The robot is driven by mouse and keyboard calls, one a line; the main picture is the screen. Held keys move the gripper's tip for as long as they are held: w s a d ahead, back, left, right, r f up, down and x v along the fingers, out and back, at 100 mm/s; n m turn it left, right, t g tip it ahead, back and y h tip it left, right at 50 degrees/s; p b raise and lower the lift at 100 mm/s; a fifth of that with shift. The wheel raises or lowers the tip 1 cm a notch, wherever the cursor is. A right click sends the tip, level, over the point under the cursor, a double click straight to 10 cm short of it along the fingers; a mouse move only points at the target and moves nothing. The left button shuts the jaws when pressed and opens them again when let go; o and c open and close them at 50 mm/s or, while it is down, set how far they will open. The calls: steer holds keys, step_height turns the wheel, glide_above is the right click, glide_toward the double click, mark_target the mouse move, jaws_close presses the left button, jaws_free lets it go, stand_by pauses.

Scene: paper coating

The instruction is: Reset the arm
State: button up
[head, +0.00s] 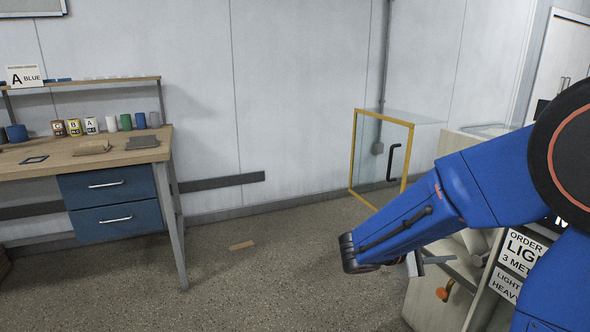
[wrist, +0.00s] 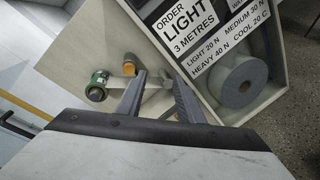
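My blue arm reaches in from the right of the head view, and its gripper (head: 424,262) is partly hidden behind the arm's end. In the wrist view my gripper's (wrist: 158,78) two grey fingers stand apart with nothing held between them. How far the fingertips are from the panel is hard to tell.
A sign reading "ORDER LIGHT 3 METRES" (head: 522,252) is close beside my arm. A yellow-framed clear door (head: 411,150) stands behind it. A workbench (head: 110,158) with several cans is at left. The middle floor is open, with a small brown piece (head: 242,245) on it.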

steer(key=s+f+m+g+y, duration=0.35)
steer(key=s+m+y, duration=0.35)
steer(key=s, duration=0.9)
steer(key=s+a+r+m+t+y, duration=0.1)
steer(key=s+a+m+t+y, duration=0.3)
steer(key=a+y, duration=0.4)
steer(key=shift+s+a+t+y, duration=0.45)
steer(key=shift+s+a, duration=0.7)
steer(key=shift+a, duration=0.75)
